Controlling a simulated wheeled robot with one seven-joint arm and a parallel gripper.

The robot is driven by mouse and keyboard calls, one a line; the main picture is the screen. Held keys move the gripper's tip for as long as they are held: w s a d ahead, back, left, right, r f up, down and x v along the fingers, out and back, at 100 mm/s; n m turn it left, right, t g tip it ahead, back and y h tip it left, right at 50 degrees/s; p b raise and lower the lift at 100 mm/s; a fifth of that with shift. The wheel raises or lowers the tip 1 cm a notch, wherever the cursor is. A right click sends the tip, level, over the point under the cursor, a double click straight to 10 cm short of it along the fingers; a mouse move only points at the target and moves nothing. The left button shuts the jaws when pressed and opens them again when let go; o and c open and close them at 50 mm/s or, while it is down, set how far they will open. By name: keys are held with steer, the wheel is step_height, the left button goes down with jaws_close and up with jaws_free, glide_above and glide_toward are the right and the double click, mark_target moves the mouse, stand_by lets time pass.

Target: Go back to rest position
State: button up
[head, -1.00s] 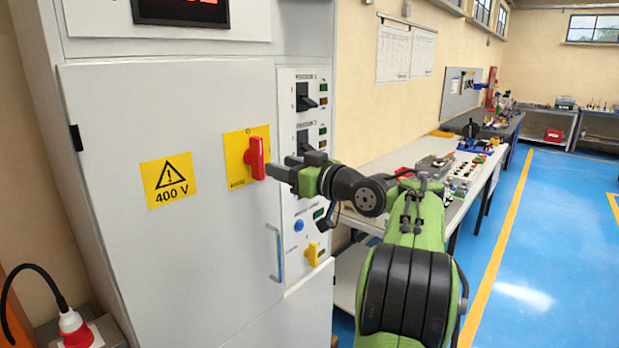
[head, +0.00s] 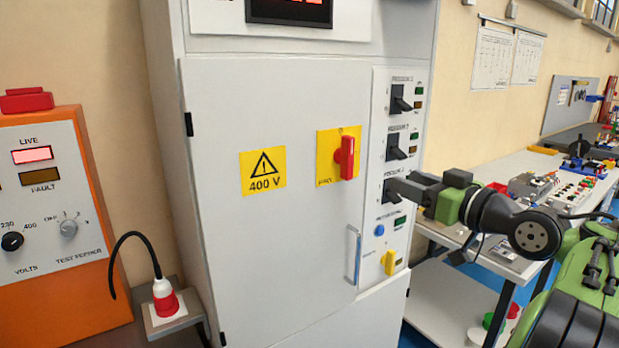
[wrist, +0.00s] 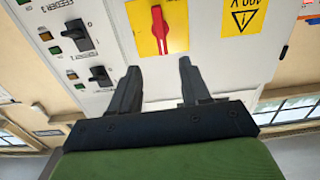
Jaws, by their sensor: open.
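My gripper (head: 402,186) is held out in front of the right side of a tall grey cabinet (head: 285,225). In the head view it overlaps the lowest black feeder switch. In the wrist view my gripper (wrist: 155,85) has its two dark fingers spread apart with nothing between them. Beyond the fingertips is the red rotary handle (wrist: 159,28) on its yellow plate, apart from them. The red handle (head: 347,157) stands upright in the head view. The cabinet door is shut.
An orange test feeder (head: 60,290) with a lit LIVE lamp stands at the left. A red-and-white plug (head: 165,297) with a black cable is beside the cabinet. A workbench (head: 520,170) with several parts runs along the wall at the right.

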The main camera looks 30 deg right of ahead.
steer(key=w+a+f+g+p, duration=0.25)
steer(key=w+a, duration=0.45)
steer(key=a, duration=0.4)
steer(key=a+f+g, duration=0.4)
steer(key=a, duration=0.7)
steer(key=s+a+f+g+p, duration=0.1)
steer(key=s+a+f+g, duration=0.2)
steer(key=s, duration=0.7)
steer(key=s+a+f+g+p, duration=0.2)
steer(key=s+a+f, duration=0.4)
steer(key=s, duration=0.5)
step_height(320, 180, down, 2)
steer(key=shift+s+f+m+g+h, duration=0.15)
steer(key=shift+m+g+h, duration=0.15)
steer(key=shift+g, duration=0.15)
steer(key=shift+o, duration=0.3)
